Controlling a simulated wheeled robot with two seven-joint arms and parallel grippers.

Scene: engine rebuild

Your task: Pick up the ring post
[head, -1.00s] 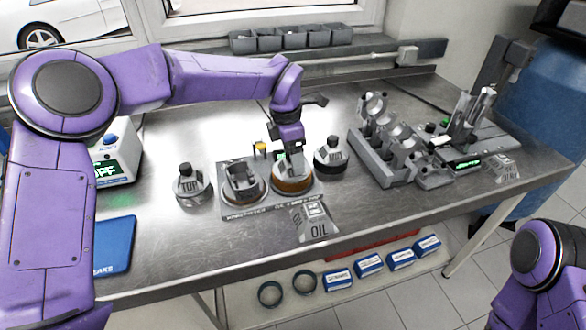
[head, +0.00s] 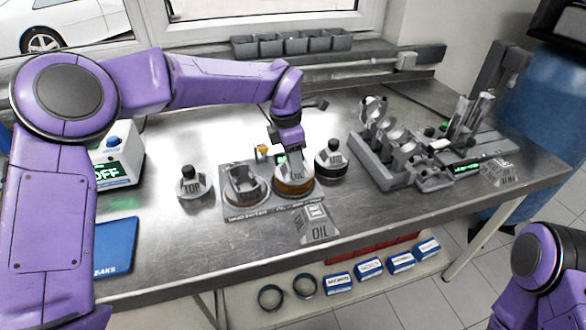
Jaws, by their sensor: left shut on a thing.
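A ring post marked OIL (head: 298,176), grey with a brown band round its base, sits in the right-hand place of a grey two-place tray (head: 270,211). My left gripper (head: 293,163) comes down from above and is shut on the top of this post, hiding its knob. The post is upright, and I see no gap between its base and the tray. A grey post marked TOP (head: 194,186) stands left of the tray. Another post with a dark base (head: 331,165) stands just right of it. My right gripper is out of view.
A grey open part (head: 244,183) fills the tray's left place. An OIL sign (head: 318,228) stands in front. A rack of metal parts (head: 392,150) is on the right, a device reading OFF (head: 121,168) on the left.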

